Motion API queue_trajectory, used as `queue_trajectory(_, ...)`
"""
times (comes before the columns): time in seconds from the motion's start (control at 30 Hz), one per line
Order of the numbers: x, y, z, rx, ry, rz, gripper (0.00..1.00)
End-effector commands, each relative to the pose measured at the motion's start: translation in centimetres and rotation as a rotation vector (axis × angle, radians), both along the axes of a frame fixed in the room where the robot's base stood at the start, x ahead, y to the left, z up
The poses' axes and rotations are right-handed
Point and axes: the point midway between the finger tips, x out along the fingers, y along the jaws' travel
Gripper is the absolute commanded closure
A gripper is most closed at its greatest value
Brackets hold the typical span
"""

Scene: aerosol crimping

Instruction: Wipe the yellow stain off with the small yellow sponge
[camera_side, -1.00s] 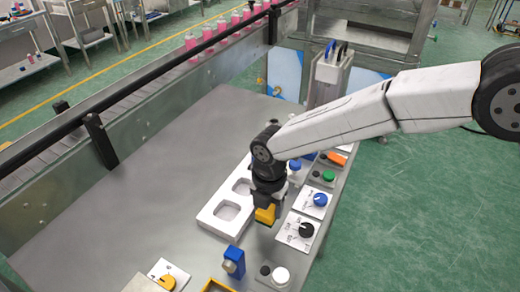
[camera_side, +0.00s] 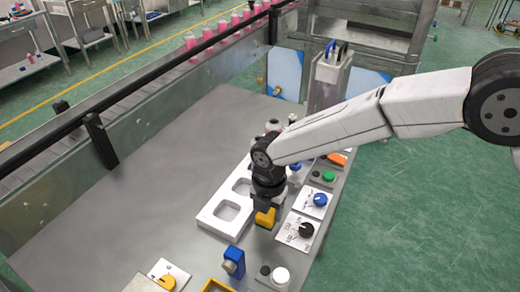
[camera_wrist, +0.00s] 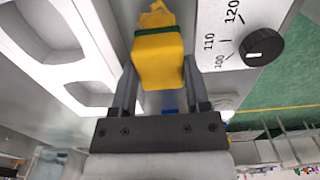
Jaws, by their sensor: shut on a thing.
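My gripper (camera_wrist: 160,98) is shut on the small yellow sponge (camera_wrist: 158,62), which has a dark green layer at its far end in the wrist view. In the side view the yellow sponge (camera_side: 265,218) hangs under my wrist, between the white tray and the dial panels. An irregular yellow patch (camera_wrist: 155,14), which looks like the stain, shows just beyond the green layer in the wrist view. The sponge partly covers it. I cannot tell whether the sponge touches the surface. I cannot make out the stain in the side view.
A white tray with recesses (camera_side: 208,219) lies close on the left. A panel with a black dial (camera_side: 306,230) is close on the right, with a blue dial (camera_side: 320,199) behind it. A blue block (camera_side: 233,262) stands in front. The metal table (camera_side: 130,210) is clear farther left.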

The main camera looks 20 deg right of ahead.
Motion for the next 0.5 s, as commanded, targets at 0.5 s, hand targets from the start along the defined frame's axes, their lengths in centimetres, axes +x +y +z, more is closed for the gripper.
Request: queue_trajectory(0.5, 0.68, -0.71, -0.27, -0.001, 0.001, -0.001, 0.87)
